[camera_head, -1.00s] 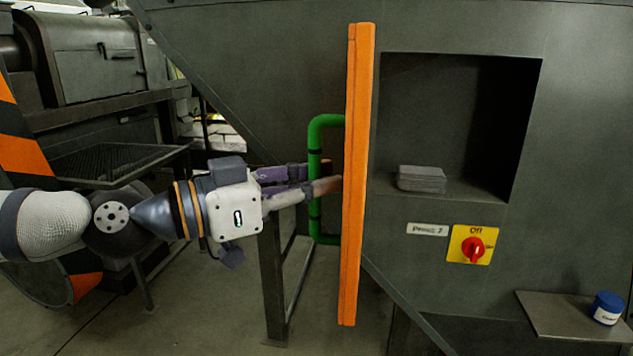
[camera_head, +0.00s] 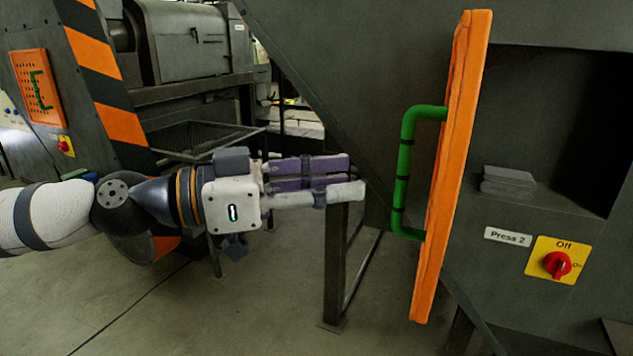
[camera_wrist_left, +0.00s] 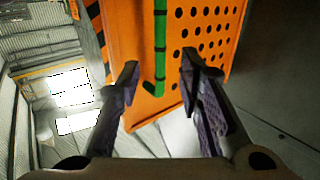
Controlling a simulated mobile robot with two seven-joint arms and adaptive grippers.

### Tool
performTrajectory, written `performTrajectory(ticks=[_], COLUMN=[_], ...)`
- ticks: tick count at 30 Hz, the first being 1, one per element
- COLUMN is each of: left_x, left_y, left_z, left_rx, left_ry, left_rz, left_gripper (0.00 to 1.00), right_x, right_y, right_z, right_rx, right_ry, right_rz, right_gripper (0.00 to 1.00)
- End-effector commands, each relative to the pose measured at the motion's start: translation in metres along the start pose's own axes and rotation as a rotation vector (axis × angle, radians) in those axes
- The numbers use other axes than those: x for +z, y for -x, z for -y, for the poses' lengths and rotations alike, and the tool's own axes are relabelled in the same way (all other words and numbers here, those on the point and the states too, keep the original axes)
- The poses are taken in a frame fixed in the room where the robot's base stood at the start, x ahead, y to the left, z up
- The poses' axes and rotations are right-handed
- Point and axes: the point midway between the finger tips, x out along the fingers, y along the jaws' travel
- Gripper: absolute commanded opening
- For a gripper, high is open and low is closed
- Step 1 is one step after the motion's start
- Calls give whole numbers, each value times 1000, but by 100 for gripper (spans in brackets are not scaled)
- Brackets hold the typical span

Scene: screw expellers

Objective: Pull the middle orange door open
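The orange door (camera_head: 452,165) of the press in front of me stands swung out, seen nearly edge-on in the head view, with the dark recess beside it uncovered. Its green handle (camera_head: 404,165) sticks out on the door's left side. My left gripper (camera_head: 354,178) is left of the handle, pointing at it and apart from it. In the left wrist view the fingers (camera_wrist_left: 160,65) are spread, with the green handle (camera_wrist_left: 160,45) seen between them and the perforated door face (camera_wrist_left: 205,40) beyond. Nothing is held. My right gripper is not in view.
A stack of grey plates (camera_head: 508,184) lies in the recess. Below are a "Press 2" label (camera_head: 508,237) and a yellow switch panel (camera_head: 545,245) with a red knob. A dark metal stand leg (camera_head: 336,260) is below the gripper. Another orange door (camera_head: 38,88) shows far left.

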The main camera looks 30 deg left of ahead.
Motion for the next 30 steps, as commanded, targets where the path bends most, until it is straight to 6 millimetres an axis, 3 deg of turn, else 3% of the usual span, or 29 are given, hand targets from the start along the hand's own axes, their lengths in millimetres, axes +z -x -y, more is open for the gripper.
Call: performTrajectory(ticks=[3,8,23,26,28,30], left_x=[1,0,5,40,87,140], left_y=[17,29,25,-3,-26,-37], left_z=[1,0,-5,-32,-69,-113], left_rx=[-3,2,16,84,139,165], left_ry=[2,-1,25,201,407,614], left_rz=[3,1,11,88,205,360], left_gripper=[33,33,33,33,33,33], right_x=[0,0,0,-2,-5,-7], right_y=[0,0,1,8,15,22], right_z=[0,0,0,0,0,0], right_rx=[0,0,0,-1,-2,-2], right_ry=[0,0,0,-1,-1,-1], right_rz=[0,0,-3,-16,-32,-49], right_gripper=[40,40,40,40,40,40])
